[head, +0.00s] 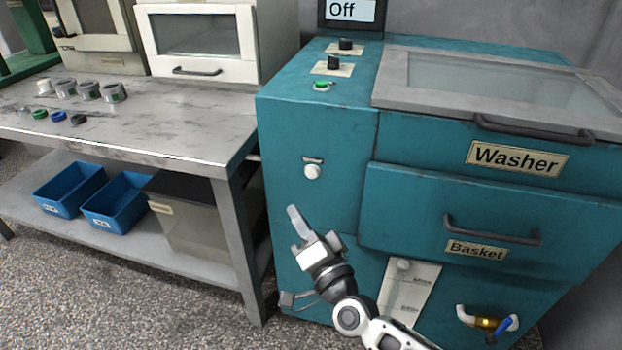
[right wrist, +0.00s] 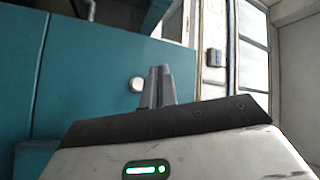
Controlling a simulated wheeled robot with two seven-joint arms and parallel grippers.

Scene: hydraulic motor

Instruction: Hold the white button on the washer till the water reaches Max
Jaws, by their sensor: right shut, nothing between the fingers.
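The teal washer (head: 320,130) stands at the right of the head view. Its round white button (head: 312,171) is on the left part of the front face, below a small label. The white button also shows in the right wrist view (right wrist: 136,84), just left of the fingertips. My right gripper (head: 293,212) is shut and empty, in front of the washer, below and slightly left of the button and apart from it. The water level gauge (head: 410,290) is a pale plate low on the front, partly hidden by my right arm; its water level cannot be read. My left gripper is not in view.
A small screen (head: 342,10) on top reads "Off". The basket drawer (head: 480,215) and its handle stick out right of the button. A metal table (head: 190,120) with jars, coloured caps and blue bins (head: 70,190) stands left. Floor in front is clear.

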